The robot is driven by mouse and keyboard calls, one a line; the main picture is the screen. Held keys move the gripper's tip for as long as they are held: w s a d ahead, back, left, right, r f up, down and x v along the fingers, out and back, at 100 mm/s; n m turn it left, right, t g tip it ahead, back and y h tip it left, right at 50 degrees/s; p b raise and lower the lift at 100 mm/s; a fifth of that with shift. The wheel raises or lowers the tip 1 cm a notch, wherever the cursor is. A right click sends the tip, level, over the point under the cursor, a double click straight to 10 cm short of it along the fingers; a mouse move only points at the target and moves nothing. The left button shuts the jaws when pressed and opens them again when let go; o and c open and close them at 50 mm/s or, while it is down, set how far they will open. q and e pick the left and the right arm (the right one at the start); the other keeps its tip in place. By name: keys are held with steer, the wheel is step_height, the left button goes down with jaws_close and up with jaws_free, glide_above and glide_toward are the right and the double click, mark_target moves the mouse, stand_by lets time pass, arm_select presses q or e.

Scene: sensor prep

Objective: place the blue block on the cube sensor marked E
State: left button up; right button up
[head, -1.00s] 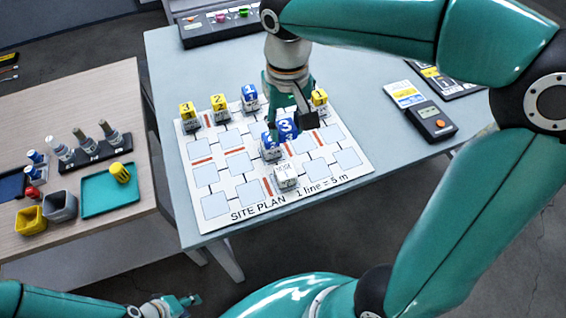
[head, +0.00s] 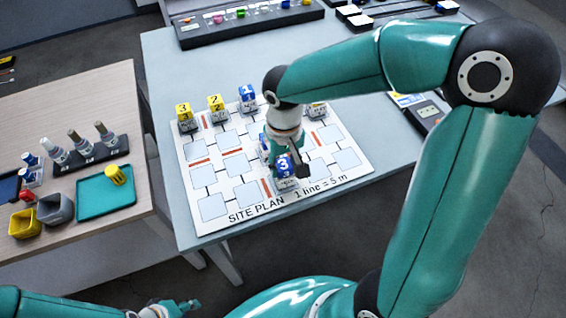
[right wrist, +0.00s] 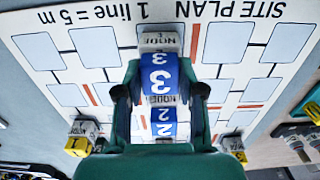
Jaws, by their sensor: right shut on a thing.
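The blue block (head: 283,166) with a white 3 is between the fingers of my right gripper (head: 290,163). In the right wrist view the gripper (right wrist: 160,92) is shut on this blue block (right wrist: 158,72). A white cube sensor (head: 288,185) stands near the front edge of the site plan, just under the block; it also shows in the right wrist view (right wrist: 158,41). I cannot tell whether the block touches it. Its letter E is not readable. My left gripper (head: 178,307) is low at the bottom left, too small to judge.
The site plan (head: 214,207) lies on the grey-blue table. Another blue block (right wrist: 163,128), marked 2, is close behind the held one. Cubes with yellow blocks (head: 215,102) and a blue 1 block (head: 247,92) stand along the back. A wooden table is at left.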

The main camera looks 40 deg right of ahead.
mark_target(284, 165)
steer(key=o, duration=1)
steer(key=shift+r, duration=0.1)
step_height(284, 165, up, 12)
steer(key=shift+f+p, duration=0.1)
steer(key=shift+p, duration=0.5)
